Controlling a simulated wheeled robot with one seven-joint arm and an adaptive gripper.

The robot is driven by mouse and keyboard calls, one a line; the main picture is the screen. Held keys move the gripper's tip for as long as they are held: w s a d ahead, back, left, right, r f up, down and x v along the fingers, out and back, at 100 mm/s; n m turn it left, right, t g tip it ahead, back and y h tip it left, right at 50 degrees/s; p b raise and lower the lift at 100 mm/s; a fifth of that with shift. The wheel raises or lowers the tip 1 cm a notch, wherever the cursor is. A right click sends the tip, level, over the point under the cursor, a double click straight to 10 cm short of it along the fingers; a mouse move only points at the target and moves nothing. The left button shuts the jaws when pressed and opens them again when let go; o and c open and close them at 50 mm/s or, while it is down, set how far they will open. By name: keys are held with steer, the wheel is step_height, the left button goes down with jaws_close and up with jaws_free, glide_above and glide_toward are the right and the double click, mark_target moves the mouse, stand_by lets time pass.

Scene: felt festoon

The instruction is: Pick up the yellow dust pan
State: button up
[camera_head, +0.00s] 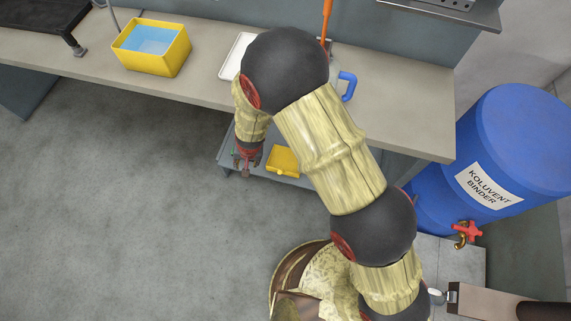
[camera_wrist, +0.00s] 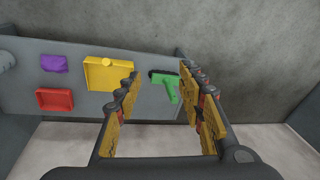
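The yellow dust pan (camera_head: 283,161) lies on a low grey shelf (camera_head: 228,158) under the bench, just right of my gripper (camera_head: 246,168) in the head view. In the wrist view the yellow dust pan (camera_wrist: 108,76) is a shallow square tray with a rounded knob at its upper edge. It sits left of the space between my fingers. My gripper (camera_wrist: 160,75) is open, its two fingers wide apart with nothing held. It hangs over the shelf, apart from the pan. A green brush (camera_wrist: 165,84) with dark bristles shows between the fingertips.
A red tray (camera_wrist: 55,99) and a purple cloth-like item (camera_wrist: 54,63) lie on the shelf further left in the wrist view. The bench (camera_head: 400,115) overhangs the shelf. A yellow tub (camera_head: 152,58) of blue liquid stands on it. A blue barrel (camera_head: 515,140) stands at right.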

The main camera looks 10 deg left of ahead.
steer(key=w+a+f+m+t+h, duration=0.1)
steer(key=w+f+m+t, duration=0.1)
steer(key=f, duration=0.7)
steer(key=w+a+f+m+t, duration=0.1)
steer(key=w+a+f+t, duration=0.15)
steer(key=f, duration=0.55)
steer(key=d+f+m+t+h+b, duration=0.2)
steer(key=d+f+m+t+h, duration=0.15)
steer(key=d+f+t, duration=0.75)
steer(key=w+d+g+b, duration=0.1)
steer(key=w+f+g+b, duration=0.1)
steer(key=w, duration=0.1)
steer(key=w+d+n+g+b, duration=0.1)
steer(key=w, duration=0.1)
steer(key=shift+w+d+f+h, duration=0.2)
steer(key=shift+d+h, duration=0.15)
steer(key=shift+w+d, duration=0.1)
steer(key=shift+w, duration=0.25)
steer(key=c, duration=0.4)
jaws_close()
